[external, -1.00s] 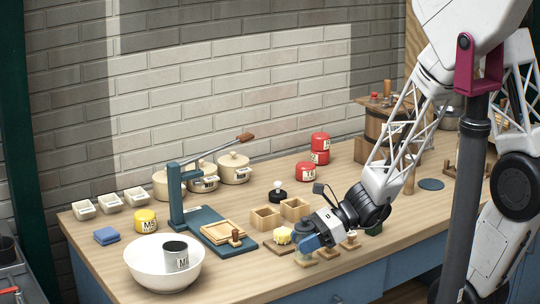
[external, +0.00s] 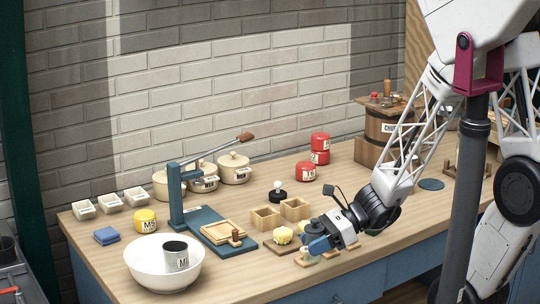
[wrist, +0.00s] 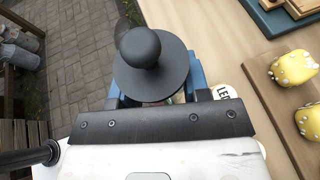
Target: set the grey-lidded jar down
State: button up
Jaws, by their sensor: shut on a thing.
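The grey-lidded jar (wrist: 152,78) is in my gripper. In the wrist view I look down on its round dark grey lid and ball knob, between the blue fingers. Part of a white label with dark letters shows beside it; the rest of its body is hidden. In the external view my gripper (external: 318,243) is low over the bench's front part, right of the butter, and the fingers mostly hide the jar. I cannot tell whether its base touches anything.
Yellow butter pieces (external: 283,235) lie on a board to the left, and they also show in the wrist view (wrist: 291,68). Small wooden pieces (external: 306,258) stand near the bench front. Open wooden boxes (external: 265,217) are behind. A white bowl (external: 150,272) stands far left.

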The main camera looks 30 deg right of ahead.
jog(key=shift+w, duration=0.1)
jog(key=w+a+m+t+h, duration=0.1)
jog(key=w+a+m+t, duration=0.2)
jog(key=w+a, duration=0.3)
jog(key=w+a+m+t+h, duration=0.2)
jog(key=w+a, duration=0.5)
jog(key=w, duration=0.5)
jog(key=shift+w+r+m+t, duration=0.15)
jog(key=shift+r+m+t, duration=0.05)
jog(key=shift+m+t, duration=0.25)
jog(key=w+a, duration=0.2)
jog(key=w, duration=0.2)
jog(key=w+a+f, duration=0.1)
jog(key=w+a, duration=0.2)
jog(key=w, duration=0.2)
jog(key=w+a, duration=0.2)
jog(key=w, duration=0.3)
jog(key=shift+w+a+f, duration=0.1)
jog(key=shift+a+f, duration=0.15)
jog(key=shift+a, duration=0.05)
jog(key=shift+f, duration=1.75)
jog(key=shift+f, duration=0.1)
